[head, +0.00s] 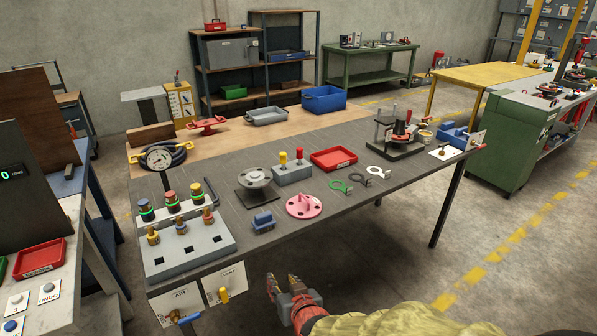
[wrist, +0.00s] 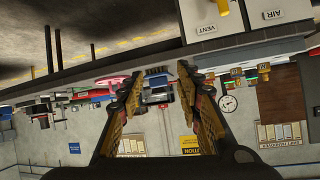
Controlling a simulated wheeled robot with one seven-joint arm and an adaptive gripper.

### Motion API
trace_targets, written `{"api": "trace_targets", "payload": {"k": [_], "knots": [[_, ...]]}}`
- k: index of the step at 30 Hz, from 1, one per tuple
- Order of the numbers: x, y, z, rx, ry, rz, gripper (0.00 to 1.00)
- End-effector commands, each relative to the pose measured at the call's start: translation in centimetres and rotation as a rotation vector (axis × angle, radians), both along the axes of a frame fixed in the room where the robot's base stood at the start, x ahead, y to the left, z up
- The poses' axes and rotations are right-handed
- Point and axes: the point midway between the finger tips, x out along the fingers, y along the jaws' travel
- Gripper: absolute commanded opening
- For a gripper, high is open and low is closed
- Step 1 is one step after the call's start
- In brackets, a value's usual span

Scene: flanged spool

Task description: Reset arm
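My gripper (head: 284,284) is in front of the workbench's near edge, low in the head view, with nothing between its fingers. In the wrist view my gripper (wrist: 160,85) shows its two fingers spread well apart, and that picture is upside down. A grey flanged spool (head: 255,177) sits on a dark square plate on the bench. A pink flanged disc (head: 304,205) lies to its right, nearer the front edge. A blue block (head: 263,222) is left of the pink disc. My gripper is apart from all of them.
The workbench (head: 350,205) carries a valve panel (head: 190,250) with a gauge at left, a red tray (head: 333,160), green and white rings, and a blue bin (head: 323,99) at the back. A green cabinet (head: 510,140) stands right. The floor right of the bench is clear.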

Motion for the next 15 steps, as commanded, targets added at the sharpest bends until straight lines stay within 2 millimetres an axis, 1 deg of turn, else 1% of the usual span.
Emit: {"api": "trace_targets", "payload": {"k": [1,3,5,6,8,9,11,12,14,15], "knots": [[0.0,-1.9,2.5,-0.007,0.026,-0.019,0.35],[-0.8,-4.3,4.8,-0.026,0.078,-0.037,0.35],[-2.0,-6.5,6.7,-0.043,0.124,-0.053,0.35],[-2.9,-8.0,7.8,-0.055,0.154,-0.065,0.35],[-4.6,-10.2,9.5,-0.074,0.199,-0.083,0.35],[-6.0,-11.7,10.6,-0.087,0.228,-0.097,0.35],[-8.2,-13.9,12.0,-0.107,0.275,-0.120,0.35],[-9.9,-15.4,12.9,-0.121,0.305,-0.135,0.35],[-12.5,-17.4,14.1,-0.141,0.351,-0.160,0.35],[-14.3,-18.5,14.7,-0.151,0.380,-0.176,0.35]]}}
